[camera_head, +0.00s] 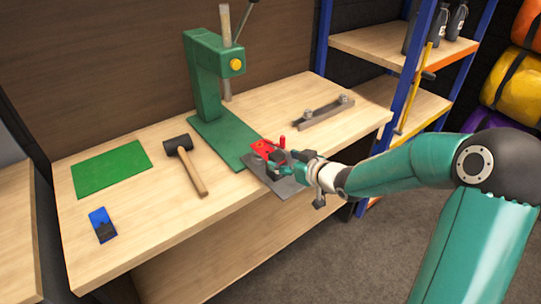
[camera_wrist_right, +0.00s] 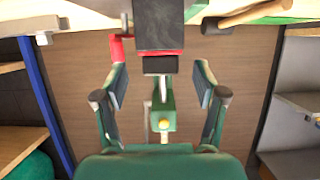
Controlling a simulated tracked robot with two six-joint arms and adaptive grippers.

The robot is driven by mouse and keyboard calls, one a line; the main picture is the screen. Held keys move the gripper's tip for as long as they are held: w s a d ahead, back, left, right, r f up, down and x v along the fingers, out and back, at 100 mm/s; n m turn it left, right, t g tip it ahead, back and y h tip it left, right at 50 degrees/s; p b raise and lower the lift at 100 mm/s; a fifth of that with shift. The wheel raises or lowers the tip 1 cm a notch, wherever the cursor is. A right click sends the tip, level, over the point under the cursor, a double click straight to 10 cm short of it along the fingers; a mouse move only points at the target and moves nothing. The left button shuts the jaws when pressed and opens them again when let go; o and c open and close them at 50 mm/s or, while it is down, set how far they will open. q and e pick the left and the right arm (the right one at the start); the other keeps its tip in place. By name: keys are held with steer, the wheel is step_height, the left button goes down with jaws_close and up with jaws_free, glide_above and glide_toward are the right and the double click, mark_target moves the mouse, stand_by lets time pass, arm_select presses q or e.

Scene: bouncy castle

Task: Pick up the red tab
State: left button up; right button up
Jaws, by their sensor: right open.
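The red tab (camera_head: 264,149) is on the workbench by the front edge of the green press base, next to a dark grey plate (camera_head: 286,188). A short red upright piece (camera_head: 282,142) stands beside it. My right gripper (camera_head: 279,164) is right at the red tab, partly hiding it and the plate. In the right wrist view, my right gripper (camera_wrist_right: 160,82) is open with a gap between its fingers. There, red (camera_wrist_right: 122,48) shows beside and below a dark block (camera_wrist_right: 158,24), just beyond the fingertips. Touching cannot be told. My left gripper is out of view.
The green press (camera_head: 205,80) stands behind the tab. A mallet (camera_head: 190,165), a green mat (camera_head: 111,168) and a blue item (camera_head: 102,224) lie to the left. A metal bar (camera_head: 323,111) lies to the right. A shelf rack (camera_head: 400,48) stands at right.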

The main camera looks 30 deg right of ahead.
steer(key=shift+w+f, duration=0.25)
steer(key=shift+w, duration=0.35)
steer(key=c, duration=1.1)
steer(key=shift+r, duration=0.1)
